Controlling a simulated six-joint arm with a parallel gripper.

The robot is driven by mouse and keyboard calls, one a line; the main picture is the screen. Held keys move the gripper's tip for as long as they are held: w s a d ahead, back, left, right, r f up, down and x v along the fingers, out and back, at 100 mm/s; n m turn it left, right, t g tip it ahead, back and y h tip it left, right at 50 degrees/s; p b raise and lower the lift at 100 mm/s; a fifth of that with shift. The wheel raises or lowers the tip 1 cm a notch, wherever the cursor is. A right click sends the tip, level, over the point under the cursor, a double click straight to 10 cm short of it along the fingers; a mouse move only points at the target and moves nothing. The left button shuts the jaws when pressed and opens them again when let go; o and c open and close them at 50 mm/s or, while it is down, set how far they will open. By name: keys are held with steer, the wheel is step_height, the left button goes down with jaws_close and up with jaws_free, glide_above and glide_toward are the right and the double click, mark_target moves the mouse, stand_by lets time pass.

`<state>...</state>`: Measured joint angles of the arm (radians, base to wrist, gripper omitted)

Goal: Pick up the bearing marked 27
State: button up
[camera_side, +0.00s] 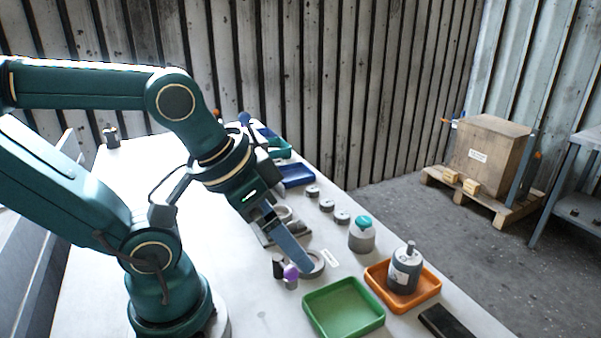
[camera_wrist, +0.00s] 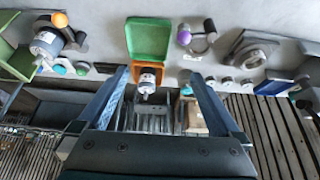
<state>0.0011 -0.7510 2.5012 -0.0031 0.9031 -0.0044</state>
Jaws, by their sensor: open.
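No number 27 can be read in either view. Several small grey round parts, possibly the bearings, stand in a row on the bench; the nearest three are a front one (camera_side: 342,217), a middle one (camera_side: 327,205) and a far one (camera_side: 312,191). They show small in the wrist view (camera_wrist: 228,85). My gripper (camera_side: 304,266) is over the bench, its blue-grey finger reaching down in front of a grey ring (camera_side: 317,271). In the wrist view my gripper (camera_wrist: 160,72) has its fingers wide apart with nothing held between them.
A green tray (camera_side: 344,329) and an orange tray (camera_side: 433,287) holding a grey motor (camera_side: 404,270) stand at the front. A teal-capped grey part (camera_side: 361,239), a purple-topped part (camera_side: 291,272), a grey housing (camera_wrist: 262,52) and a blue tray (camera_side: 297,176) are nearby.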

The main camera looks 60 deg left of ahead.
steer(key=shift+c, duration=1.3)
steer(key=shift+w, duration=0.1)
